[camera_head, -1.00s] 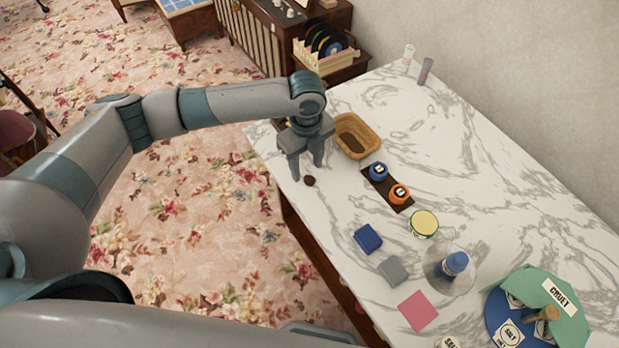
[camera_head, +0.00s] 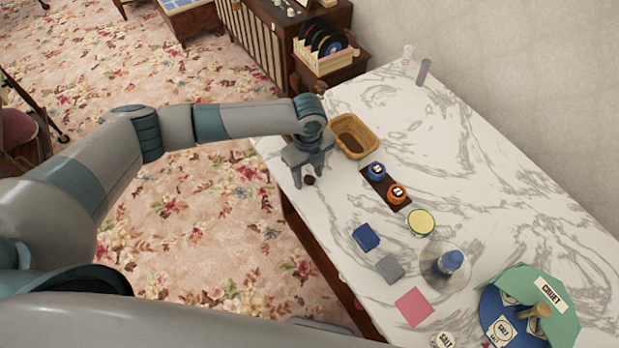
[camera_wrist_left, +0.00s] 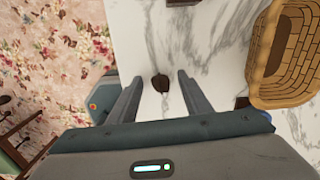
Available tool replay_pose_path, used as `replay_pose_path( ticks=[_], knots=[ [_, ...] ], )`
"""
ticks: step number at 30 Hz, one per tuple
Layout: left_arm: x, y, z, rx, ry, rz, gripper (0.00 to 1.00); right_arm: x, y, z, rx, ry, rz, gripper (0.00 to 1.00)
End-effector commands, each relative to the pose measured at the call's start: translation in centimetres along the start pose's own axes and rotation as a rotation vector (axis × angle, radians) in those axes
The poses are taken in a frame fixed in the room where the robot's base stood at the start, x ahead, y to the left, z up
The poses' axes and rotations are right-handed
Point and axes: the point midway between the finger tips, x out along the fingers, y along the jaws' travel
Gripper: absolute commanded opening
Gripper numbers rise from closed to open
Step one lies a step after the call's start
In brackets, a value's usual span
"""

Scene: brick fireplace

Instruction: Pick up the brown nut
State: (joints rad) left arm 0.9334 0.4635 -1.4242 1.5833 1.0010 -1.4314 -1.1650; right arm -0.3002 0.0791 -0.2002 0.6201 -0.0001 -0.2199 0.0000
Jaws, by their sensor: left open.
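The brown nut (camera_head: 309,180) is a small dark round thing on the white marble table (camera_head: 480,190), near its left edge. It also shows in the left wrist view (camera_wrist_left: 160,83), lying on the marble between the line of the two fingers and just beyond their tips. My left gripper (camera_head: 309,178) is open and points down close above the nut, with a finger on either side in the head view. In the left wrist view its open fingers (camera_wrist_left: 156,82) hold nothing. My right gripper is not in view.
A wicker basket (camera_head: 375,150) stands just right of the left gripper. A dark tray (camera_head: 370,174) holds a blue and an orange item. A yellow-topped round tin (camera_head: 421,222), blue block (camera_head: 366,237), grey block (camera_head: 390,268) and pink square (camera_head: 413,306) lie nearer.

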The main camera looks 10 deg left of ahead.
Motion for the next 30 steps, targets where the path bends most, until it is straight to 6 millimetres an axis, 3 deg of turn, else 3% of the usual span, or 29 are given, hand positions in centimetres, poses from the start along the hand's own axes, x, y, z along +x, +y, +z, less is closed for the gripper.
replay_pose_path(
  ticks=[7, 12, 24, 30],
  knots=[
    [0.0, 0.0, 0.0, -0.001, 0.0, 0.0, 0.42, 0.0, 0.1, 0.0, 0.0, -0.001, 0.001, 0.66],
    [-0.1, 0.0, 0.0, -0.001, 0.0, 0.0, 0.02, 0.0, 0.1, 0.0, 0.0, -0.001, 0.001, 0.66],
    [-0.1, 0.0, 0.0, -0.001, 0.0, 0.0, 0.01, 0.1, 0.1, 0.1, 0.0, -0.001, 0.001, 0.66],
    [-1.0, -0.1, 0.1, -0.002, -0.001, -0.002, 0.01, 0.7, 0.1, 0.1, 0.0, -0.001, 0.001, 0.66]
  ],
)
